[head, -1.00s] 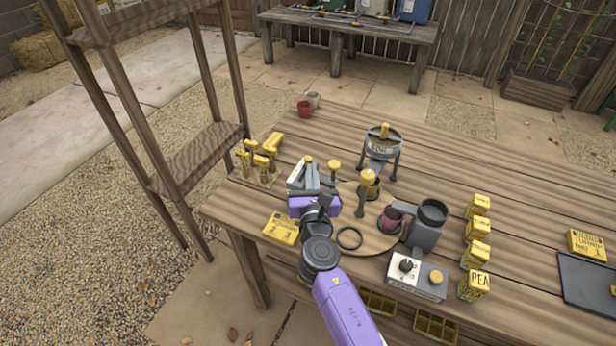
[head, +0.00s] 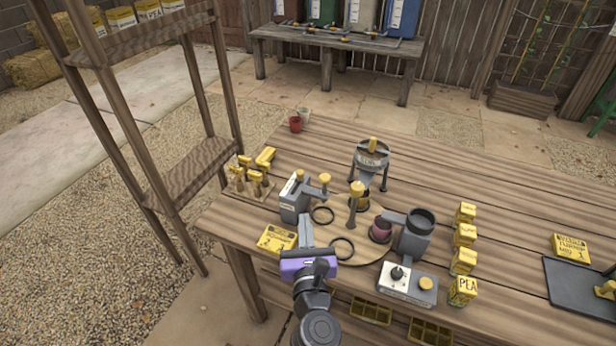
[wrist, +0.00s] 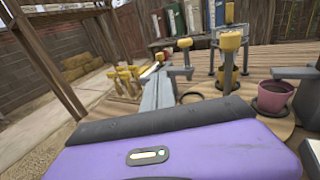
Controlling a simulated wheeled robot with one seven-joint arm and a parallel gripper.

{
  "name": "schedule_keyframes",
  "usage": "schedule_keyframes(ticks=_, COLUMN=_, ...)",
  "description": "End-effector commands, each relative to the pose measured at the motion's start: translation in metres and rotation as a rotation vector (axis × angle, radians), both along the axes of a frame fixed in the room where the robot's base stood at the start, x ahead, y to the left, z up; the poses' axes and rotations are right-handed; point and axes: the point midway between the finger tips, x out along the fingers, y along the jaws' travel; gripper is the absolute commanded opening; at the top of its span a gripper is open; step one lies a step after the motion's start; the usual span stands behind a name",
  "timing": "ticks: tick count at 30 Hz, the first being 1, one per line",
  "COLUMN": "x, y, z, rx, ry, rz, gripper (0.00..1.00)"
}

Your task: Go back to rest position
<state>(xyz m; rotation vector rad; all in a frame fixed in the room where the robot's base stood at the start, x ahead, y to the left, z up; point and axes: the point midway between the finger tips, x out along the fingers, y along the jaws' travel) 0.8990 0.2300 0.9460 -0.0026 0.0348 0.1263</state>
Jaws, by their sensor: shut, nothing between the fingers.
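My gripper (head: 305,234) has a purple body and grey fingers and shows in the head view above the front left of the wooden table (head: 470,205). Its fingers are together with nothing between them. In the wrist view, the purple body (wrist: 180,150) fills the bottom and the fingers reach up the middle. They cover part of what stands behind them.
A black ring (head: 342,248) and a yellow packet (head: 277,239) lie close to my gripper. A pink pot (head: 381,228) and a grey machine (head: 412,240) stand to the right. Several yellow boxes (head: 464,262) stand further right. A wooden shelf (head: 190,172) rises on the left.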

Motion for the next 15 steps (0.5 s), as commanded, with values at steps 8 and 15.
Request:
schedule_keyframes(ticks=8, x=-0.001, y=0.002, z=0.000, rx=0.064, ry=0.007, rz=0.004, gripper=0.00)
schedule_keyframes(ticks=15, x=-0.010, y=0.020, z=0.025, rx=0.594, ry=0.074, rz=0.089, gripper=0.00)
